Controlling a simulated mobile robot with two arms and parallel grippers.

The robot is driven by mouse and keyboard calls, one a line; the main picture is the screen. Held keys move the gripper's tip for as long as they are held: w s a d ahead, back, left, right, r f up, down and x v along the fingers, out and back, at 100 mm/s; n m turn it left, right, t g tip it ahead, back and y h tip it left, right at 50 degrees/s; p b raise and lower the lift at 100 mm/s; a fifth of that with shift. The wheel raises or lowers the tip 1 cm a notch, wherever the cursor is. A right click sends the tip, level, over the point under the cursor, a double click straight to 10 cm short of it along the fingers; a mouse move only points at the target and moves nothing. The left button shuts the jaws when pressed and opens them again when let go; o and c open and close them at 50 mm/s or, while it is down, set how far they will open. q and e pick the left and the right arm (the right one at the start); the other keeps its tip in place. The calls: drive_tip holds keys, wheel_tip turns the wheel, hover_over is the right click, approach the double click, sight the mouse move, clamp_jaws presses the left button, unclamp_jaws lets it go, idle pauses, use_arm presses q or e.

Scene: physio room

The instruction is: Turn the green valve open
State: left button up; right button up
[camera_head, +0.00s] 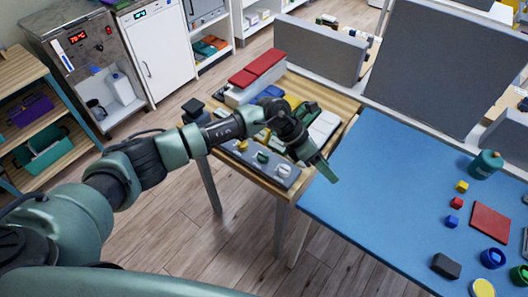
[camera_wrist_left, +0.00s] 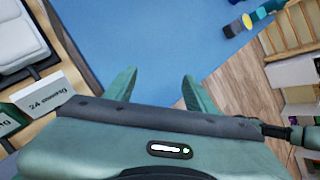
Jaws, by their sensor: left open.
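A green valve knob (camera_head: 263,156) sits on a grey panel (camera_head: 266,167) at the front edge of the small wooden table. A yellow knob (camera_head: 242,146) is to its left and a white knob (camera_head: 283,171) to its right. My left gripper (camera_head: 326,172) is open and empty, to the right of the panel and above the near gap by the blue table. Its two fingers also show apart in the left wrist view (camera_wrist_left: 159,78), over blue surface. The green valve is not clearly visible in the wrist view. My right gripper is not in view.
A label card reading 24 mmHg (camera_wrist_left: 45,93) shows in the wrist view.

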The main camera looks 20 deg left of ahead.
sight(263, 154)
use_arm(q)
drive_tip(key=w+a+y, duration=0.1)
drive_tip(key=a, duration=0.1)
drive_tip(key=a+y, duration=0.1)
drive_tip(key=a, duration=0.2)
drive_tip(key=w+a+f+m+y, duration=0.1)
drive_tip(key=a, duration=0.1)
drive_tip(key=shift+w+a+y, duration=0.3)
drive_tip(key=shift+a+y, duration=0.1)
drive_tip(key=a+y, duration=0.1)
drive_tip(key=a, duration=0.2)
drive_tip(key=w+a+r+y, duration=0.1)
drive_tip(key=a+y, duration=0.1)
drive_tip(key=a, duration=0.2)
drive_tip(key=w+a+y, duration=0.1)
drive_tip(key=a, duration=0.3)
drive_tip(key=shift+w+a+r+m+y, duration=0.1)
drive_tip(key=shift+w+r+m+y, duration=0.1)
drive_tip(key=shift+w+m+y, duration=0.1)
drive_tip(key=shift+a, duration=0.3)
wheel_tip(263, 154, down, 6)
drive_tip(key=shift+d+f+p, duration=0.1)
drive_tip(key=shift+p, duration=0.95)
drive_tip(key=shift+f, duration=0.7)
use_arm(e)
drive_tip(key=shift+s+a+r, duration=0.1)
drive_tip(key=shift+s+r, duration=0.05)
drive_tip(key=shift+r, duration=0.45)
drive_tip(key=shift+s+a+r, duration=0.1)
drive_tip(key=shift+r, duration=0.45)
